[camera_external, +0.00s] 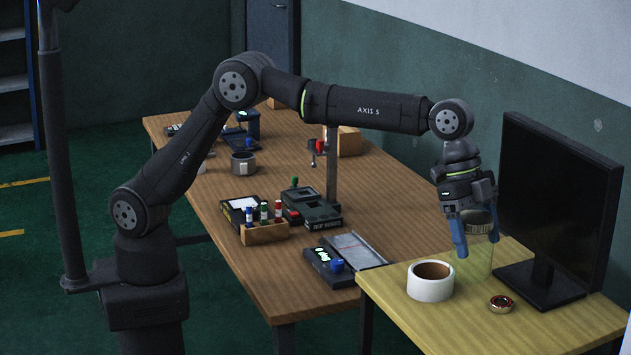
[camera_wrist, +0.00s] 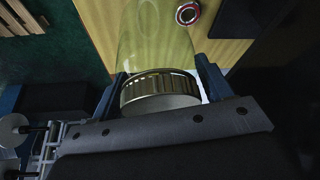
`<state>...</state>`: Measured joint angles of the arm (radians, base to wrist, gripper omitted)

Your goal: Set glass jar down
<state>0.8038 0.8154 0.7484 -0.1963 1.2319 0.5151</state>
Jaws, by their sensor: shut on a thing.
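The glass jar (camera_external: 480,258) is clear with a ribbed metal lid. It is upright over the yellow wooden table (camera_external: 402,312), between the white tape roll and the monitor. My gripper (camera_external: 476,244) comes from above, with its blue fingers shut on the jar at the lid. In the wrist view the lid (camera_wrist: 160,88) sits between the fingers and the clear glass body (camera_wrist: 155,35) extends away over the table top. I cannot tell whether the jar's base touches the table.
A white tape roll (camera_external: 430,281) stands left of the jar. A black monitor (camera_external: 555,205) stands close on the right. The yellow table's front is clear. A brown bench (camera_external: 245,275) holds several devices.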

